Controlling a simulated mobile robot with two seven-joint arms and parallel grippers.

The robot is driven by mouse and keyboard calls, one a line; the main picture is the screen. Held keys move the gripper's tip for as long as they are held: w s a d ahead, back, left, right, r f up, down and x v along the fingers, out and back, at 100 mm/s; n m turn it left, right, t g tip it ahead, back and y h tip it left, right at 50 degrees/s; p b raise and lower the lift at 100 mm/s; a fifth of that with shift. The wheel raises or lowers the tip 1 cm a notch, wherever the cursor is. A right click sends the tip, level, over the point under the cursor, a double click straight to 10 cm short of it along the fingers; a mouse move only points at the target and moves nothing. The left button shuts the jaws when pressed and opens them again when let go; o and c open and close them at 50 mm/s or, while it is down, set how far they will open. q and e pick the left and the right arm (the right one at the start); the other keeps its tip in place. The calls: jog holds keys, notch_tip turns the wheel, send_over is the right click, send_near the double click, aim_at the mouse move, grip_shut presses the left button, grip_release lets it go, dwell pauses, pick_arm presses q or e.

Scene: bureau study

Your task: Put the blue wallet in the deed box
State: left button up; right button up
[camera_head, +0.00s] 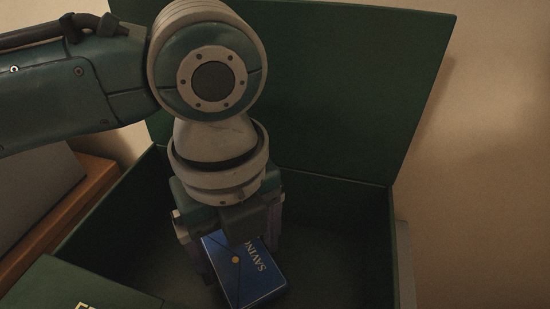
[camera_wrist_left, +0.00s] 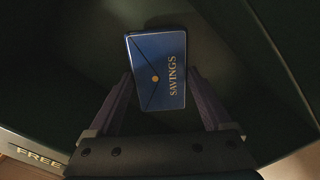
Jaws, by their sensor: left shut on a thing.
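My left gripper (camera_head: 238,257) points down into the box and is shut on the wallet, with one finger on each side. The left wrist view also shows the wallet (camera_wrist_left: 157,72) between the two fingers (camera_wrist_left: 160,78). I cannot tell whether the wallet touches the box floor. The arm hides part of the box and its back wall. My right gripper is not in view.
The deed box's raised green lid (camera_head: 350,90) stands behind my left arm. A green surface with gold lettering (camera_head: 85,285) is at the lower left. A wooden edge (camera_head: 55,205) lies left of the box. The box floor to the right of the wallet looks clear.

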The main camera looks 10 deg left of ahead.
aim_at(241, 258)
pick_arm(q)
jog(key=shift+f, duration=0.65)
jog(key=shift+f, duration=0.15)
jog(key=o, duration=1.2)
notch_tip(241, 258, up, 12)
jog(key=p, duration=0.3)
jog(key=shift+r+p, duration=0.2)
jog(key=shift+p, duration=0.15)
